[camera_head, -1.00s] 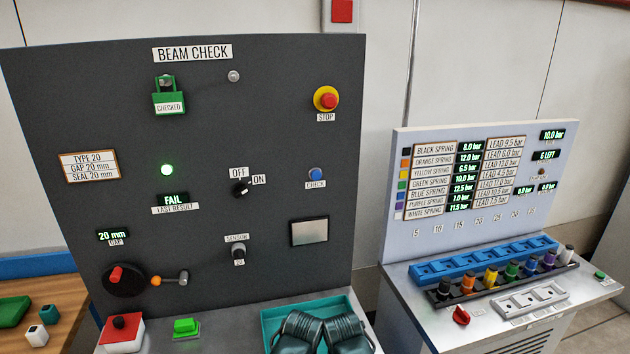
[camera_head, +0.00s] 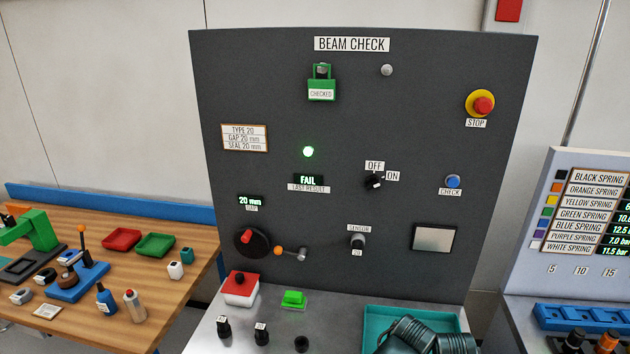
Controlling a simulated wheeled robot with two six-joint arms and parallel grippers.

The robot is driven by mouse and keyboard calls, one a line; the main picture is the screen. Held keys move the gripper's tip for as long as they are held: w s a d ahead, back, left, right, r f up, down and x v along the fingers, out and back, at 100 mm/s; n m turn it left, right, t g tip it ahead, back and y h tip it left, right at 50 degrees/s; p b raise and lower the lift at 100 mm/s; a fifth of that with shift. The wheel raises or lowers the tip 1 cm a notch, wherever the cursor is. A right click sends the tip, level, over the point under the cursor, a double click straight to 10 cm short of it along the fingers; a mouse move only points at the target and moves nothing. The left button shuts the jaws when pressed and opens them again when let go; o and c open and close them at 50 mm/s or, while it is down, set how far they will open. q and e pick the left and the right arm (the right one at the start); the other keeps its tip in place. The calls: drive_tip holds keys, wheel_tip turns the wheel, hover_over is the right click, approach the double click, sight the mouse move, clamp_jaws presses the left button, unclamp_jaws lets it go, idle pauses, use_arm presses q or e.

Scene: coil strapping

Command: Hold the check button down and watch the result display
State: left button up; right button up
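The blue check button (camera_head: 452,181) sits on the right side of the dark BEAM CHECK panel (camera_head: 350,110), above a CHECK label. Nothing touches it. The result display (camera_head: 308,180) reads FAIL in bright letters above a LAST RESULT label. The gap display (camera_head: 250,201) reads 20 mm. Neither of my grippers is in view.
A red stop button (camera_head: 484,106) is above the check button. A black OFF/ON switch (camera_head: 375,181) sits left of it. A teal tray (camera_head: 372,314) with dark ribbed items stands below. A wooden bench (camera_head: 180,215) is left, a spring station (camera_head: 540,220) right.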

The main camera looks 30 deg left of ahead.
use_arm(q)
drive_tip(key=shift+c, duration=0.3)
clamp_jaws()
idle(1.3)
